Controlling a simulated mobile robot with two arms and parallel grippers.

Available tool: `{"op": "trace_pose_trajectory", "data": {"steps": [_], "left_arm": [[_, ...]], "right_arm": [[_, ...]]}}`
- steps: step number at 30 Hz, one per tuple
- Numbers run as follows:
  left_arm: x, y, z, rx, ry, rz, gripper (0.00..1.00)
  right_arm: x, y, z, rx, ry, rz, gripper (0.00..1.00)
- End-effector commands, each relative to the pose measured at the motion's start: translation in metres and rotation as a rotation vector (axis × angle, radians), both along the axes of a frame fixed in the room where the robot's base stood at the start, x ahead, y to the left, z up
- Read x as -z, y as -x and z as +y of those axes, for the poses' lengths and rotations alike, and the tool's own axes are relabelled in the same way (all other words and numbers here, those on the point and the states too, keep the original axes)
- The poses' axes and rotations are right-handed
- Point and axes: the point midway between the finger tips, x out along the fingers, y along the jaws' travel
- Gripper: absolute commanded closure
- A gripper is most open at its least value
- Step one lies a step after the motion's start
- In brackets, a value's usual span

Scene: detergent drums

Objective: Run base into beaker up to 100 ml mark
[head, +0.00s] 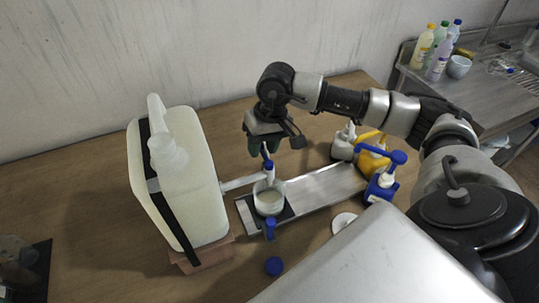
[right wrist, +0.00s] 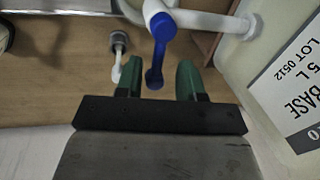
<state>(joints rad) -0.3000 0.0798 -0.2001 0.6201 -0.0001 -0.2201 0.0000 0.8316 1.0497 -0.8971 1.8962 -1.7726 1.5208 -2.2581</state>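The big cream drum (head: 190,200) stands at the left, held by a black strap; its label reading BASE (right wrist: 296,100) shows in the right wrist view. A white pipe (head: 240,182) runs from it to a tap with a blue lever (head: 268,165), which also shows in the right wrist view (right wrist: 158,45). The beaker (head: 268,199) stands below the tap and looks pale inside; its marks and level cannot be read. My right gripper (head: 262,146) is above the tap. Its green fingers (right wrist: 159,82) are open, either side of the lever with gaps. My left gripper is not in view.
A metal tray (head: 325,190) runs right from the beaker. A blue cap (head: 273,266) and white disc (head: 343,222) lie in front. Bare wood lies behind the tray.

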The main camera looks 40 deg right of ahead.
Motion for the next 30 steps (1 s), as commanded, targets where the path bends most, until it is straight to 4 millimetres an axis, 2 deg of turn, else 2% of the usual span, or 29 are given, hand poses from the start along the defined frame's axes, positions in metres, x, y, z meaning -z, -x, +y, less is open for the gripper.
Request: {"op": "trace_pose_trajectory", "data": {"steps": [3, 29, 30], "left_arm": [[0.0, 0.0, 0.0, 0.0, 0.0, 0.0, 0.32], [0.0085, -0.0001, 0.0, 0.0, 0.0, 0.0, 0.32], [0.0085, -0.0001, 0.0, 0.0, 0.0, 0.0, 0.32]], "right_arm": [[0.0007, 0.0007, -0.0001, -0.001, 0.001, 0.003, 0.49], [0.0014, 0.0009, 0.0031, 0.0, 0.004, 0.008, 0.49], [0.0014, 0.001, 0.0032, -0.001, 0.004, 0.009, 0.43]]}}
